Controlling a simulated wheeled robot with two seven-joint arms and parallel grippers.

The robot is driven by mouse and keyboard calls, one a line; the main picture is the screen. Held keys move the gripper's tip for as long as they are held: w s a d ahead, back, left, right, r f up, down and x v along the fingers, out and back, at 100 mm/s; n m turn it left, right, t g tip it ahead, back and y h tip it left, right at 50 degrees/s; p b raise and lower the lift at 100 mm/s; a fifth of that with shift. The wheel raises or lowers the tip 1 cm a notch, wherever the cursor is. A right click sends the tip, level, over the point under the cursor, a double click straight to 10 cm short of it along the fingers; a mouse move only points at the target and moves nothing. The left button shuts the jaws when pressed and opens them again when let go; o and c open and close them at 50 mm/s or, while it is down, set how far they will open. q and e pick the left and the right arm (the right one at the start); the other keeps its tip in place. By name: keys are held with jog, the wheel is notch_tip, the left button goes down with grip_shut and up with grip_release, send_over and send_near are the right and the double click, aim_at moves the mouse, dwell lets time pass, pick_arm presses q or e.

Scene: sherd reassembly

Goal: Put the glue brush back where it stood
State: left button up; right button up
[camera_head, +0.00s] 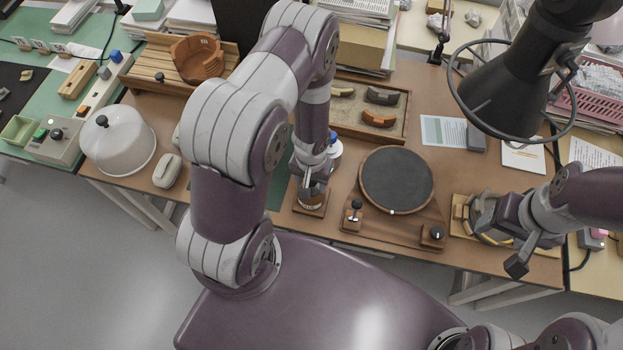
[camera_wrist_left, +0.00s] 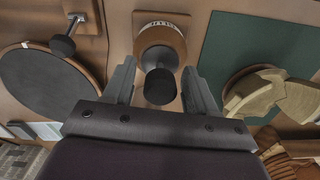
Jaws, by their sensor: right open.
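The glue brush (camera_wrist_left: 160,86) stands upright, its dark knob facing my left wrist camera. It appears to be in a brown glue jar (camera_wrist_left: 160,45) with a pale label band. In the head view the jar (camera_head: 312,196) sits on a small square wooden base (camera_head: 310,209) near the table's front edge. My left gripper (camera_head: 314,178) is above the jar, pointing down. In the left wrist view its fingers (camera_wrist_left: 160,88) are apart on either side of the knob, with visible gaps. The brush's lower end is hidden. My right gripper (camera_head: 493,226) is open, over the table's right front.
A dark round turntable (camera_head: 397,180) on a wooden base stands right of the jar. A tray (camera_head: 398,132) with several sherds lies behind. A partly rebuilt sherd piece (camera_wrist_left: 265,92) is on a green mat (camera_wrist_left: 240,45). A black lamp (camera_head: 505,90) overhangs the right side.

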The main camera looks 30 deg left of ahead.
pick_arm(q)
notch_tip(320, 180, up, 13)
jog(key=p, duration=0.6)
jog(key=shift+f, duration=0.15)
jog(key=s+d+r+m+t+b, duration=0.1)
jog(key=s+d+r+b, duration=0.1)
jog(key=s+r+b, duration=0.2)
jog(key=shift+d+r+m+b, duration=0.25)
jog(key=shift+r+b, duration=1.3)
jog(key=shift+r, duration=1.85)
